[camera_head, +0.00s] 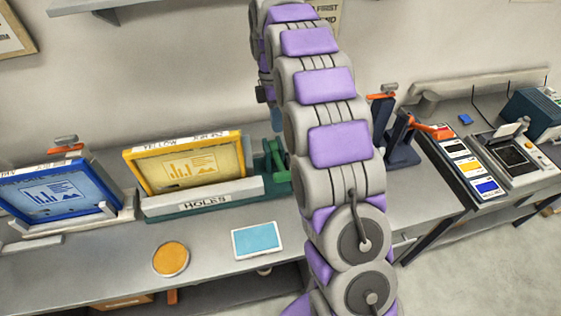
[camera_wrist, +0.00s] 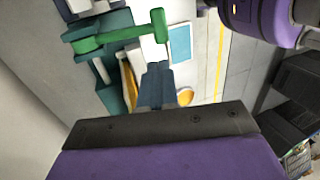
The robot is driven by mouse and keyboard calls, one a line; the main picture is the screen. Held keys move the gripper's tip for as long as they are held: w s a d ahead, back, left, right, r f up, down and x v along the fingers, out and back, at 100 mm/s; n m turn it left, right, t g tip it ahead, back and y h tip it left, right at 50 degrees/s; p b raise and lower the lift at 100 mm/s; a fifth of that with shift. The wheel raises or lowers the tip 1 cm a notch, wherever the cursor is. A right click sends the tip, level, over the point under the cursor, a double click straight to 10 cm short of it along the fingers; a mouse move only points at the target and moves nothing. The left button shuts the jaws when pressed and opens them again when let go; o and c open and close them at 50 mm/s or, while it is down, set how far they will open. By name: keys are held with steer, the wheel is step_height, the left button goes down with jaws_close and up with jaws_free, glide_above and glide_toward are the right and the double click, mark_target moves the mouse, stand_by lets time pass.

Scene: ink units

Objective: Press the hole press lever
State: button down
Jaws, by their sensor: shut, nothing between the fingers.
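The hole press has a green base and a white front bar labelled HOLES (camera_head: 205,201); a yellow-framed screen (camera_head: 190,163) stands in it. Its green lever (camera_head: 275,160) is at the right end, partly covered by my arm. In the wrist view the lever (camera_wrist: 118,35) is a green bar ending in a rounded knob. My gripper (camera_wrist: 157,68) has its blue-grey fingers together and empty, just below the knob in that view; I cannot tell whether they touch it. In the head view my arm mostly hides the gripper, with only a bluish tip showing.
A blue-framed screen (camera_head: 58,192) stands at the left. A round orange pad (camera_head: 171,259) and a light-blue rectangular pad (camera_head: 257,241) lie in front of the press. Dark blue presses with orange parts (camera_head: 403,140) stand right of my arm. A further bench holds color trays (camera_head: 470,167).

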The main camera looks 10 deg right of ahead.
steer(key=b, duration=0.1)
glide_toward(283, 173)
steer(key=x, duration=0.7)
stand_by(0.4)
